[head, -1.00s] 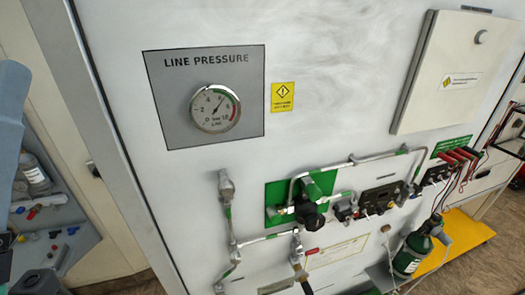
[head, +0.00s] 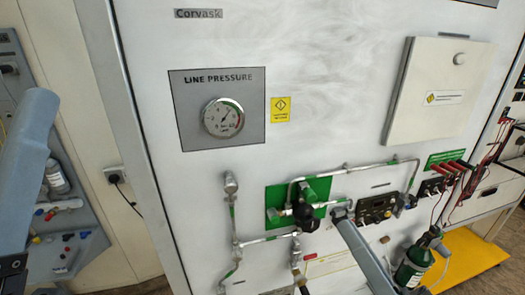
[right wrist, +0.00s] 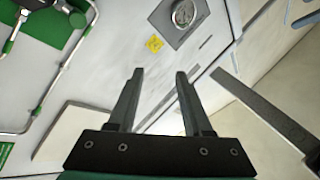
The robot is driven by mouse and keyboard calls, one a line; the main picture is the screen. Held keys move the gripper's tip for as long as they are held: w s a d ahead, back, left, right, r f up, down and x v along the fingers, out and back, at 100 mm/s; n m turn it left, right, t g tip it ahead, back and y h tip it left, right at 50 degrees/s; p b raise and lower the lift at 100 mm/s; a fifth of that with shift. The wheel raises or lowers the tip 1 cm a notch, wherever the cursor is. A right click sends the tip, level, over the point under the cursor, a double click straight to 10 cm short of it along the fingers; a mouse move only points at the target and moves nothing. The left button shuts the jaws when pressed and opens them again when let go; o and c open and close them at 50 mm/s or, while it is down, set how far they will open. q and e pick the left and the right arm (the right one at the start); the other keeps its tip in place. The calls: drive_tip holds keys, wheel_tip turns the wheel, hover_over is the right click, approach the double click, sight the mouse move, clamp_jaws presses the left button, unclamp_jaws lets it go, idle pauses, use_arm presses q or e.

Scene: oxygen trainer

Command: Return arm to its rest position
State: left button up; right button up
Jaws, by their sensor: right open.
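My right gripper (right wrist: 159,72) is open and empty in the right wrist view, its two dark fingers apart with the white panel beyond them. In the head view, the grey link of my right arm (head: 368,250) slants up from the lower right and covers part of the pipework beside the regulator. Its fingers cannot be made out there. The grey link of my left arm (head: 25,170) stands at the left edge, clear of the panel; its gripper does not show clearly.
The panel carries a pressure gauge (head: 223,117), a black-knobbed regulator (head: 306,217) on green backing, metal pipes (head: 233,215) and a white box (head: 438,90). A green cylinder (head: 412,267) stands low at right, with red-handled leads (head: 453,167) above. A side shelf (head: 75,255) holds small parts.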

drive_tip(key=s+r+n+t+h, duration=0.1)
drive_tip(key=s+r+n+t, duration=0.15)
drive_tip(key=r, duration=0.65)
drive_tip(key=s+r+n+t, duration=0.2)
drive_tip(key=s+r+n, duration=0.15)
drive_tip(key=r, duration=0.45)
drive_tip(key=s+d+r+m+t+h, duration=0.1)
drive_tip(key=d+r+m+t+h, duration=0.15)
drive_tip(key=d+h, duration=0.5)
wheel_tip(320, 180, up, 20)
drive_tip(key=a+p, duration=0.2)
drive_tip(key=p, duration=1.8)
drive_tip(key=shift+s+n+h+p, duration=0.15)
drive_tip(key=shift+n+h+p, duration=0.2)
drive_tip(key=shift+h, duration=0.1)
